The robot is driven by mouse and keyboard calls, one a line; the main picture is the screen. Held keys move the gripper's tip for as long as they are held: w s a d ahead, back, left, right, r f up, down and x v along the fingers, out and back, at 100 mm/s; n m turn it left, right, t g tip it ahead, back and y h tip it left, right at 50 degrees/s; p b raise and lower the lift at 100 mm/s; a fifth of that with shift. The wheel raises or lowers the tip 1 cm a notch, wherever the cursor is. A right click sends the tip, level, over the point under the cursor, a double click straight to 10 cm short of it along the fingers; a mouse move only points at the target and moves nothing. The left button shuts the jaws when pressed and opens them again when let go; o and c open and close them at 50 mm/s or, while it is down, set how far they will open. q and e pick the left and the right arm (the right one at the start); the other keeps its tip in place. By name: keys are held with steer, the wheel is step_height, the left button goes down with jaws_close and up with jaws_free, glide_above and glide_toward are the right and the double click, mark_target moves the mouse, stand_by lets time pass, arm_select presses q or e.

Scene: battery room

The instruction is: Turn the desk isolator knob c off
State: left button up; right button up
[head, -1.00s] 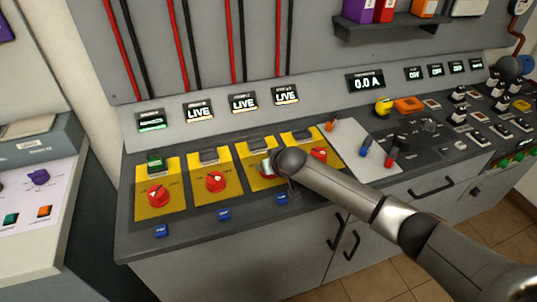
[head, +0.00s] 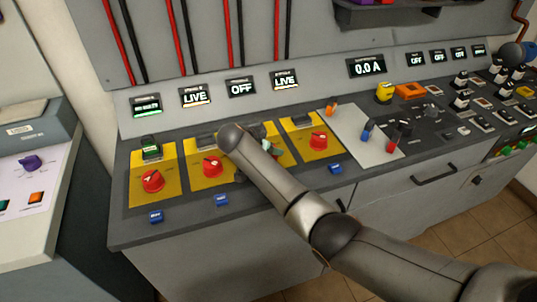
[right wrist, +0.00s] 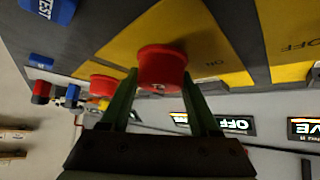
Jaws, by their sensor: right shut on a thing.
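The isolator desk has a row of yellow plates with red knobs. The third knob from the left, knob c (right wrist: 162,66), is mostly hidden by my right arm in the head view. The display above the third plate (head: 240,88) reads OFF; the displays of the second (head: 195,96) and fourth (head: 285,79) read LIVE. My right gripper (right wrist: 160,90) is shut on this red knob, a finger on either side, in the right wrist view. My left gripper is not in view.
Red knobs on the first (head: 152,181), second (head: 212,167) and fourth (head: 318,141) plates stand close by. Blue tags (head: 156,216) lie along the front edge. A grey-white panel with small levers (head: 367,131) is to the right.

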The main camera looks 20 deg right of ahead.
steer(key=shift+f+m+g+h+b, duration=0.15)
steer(key=shift+m+g+h+b, duration=0.35)
steer(key=shift+m+b, duration=0.4)
steer(key=o, duration=1.4)
steer(key=shift+c, duration=0.2)
steer(key=v, duration=1.2)
steer(key=shift+r, duration=0.35)
steer(key=shift+s+a, duration=0.15)
steer(key=shift+a, duration=0.05)
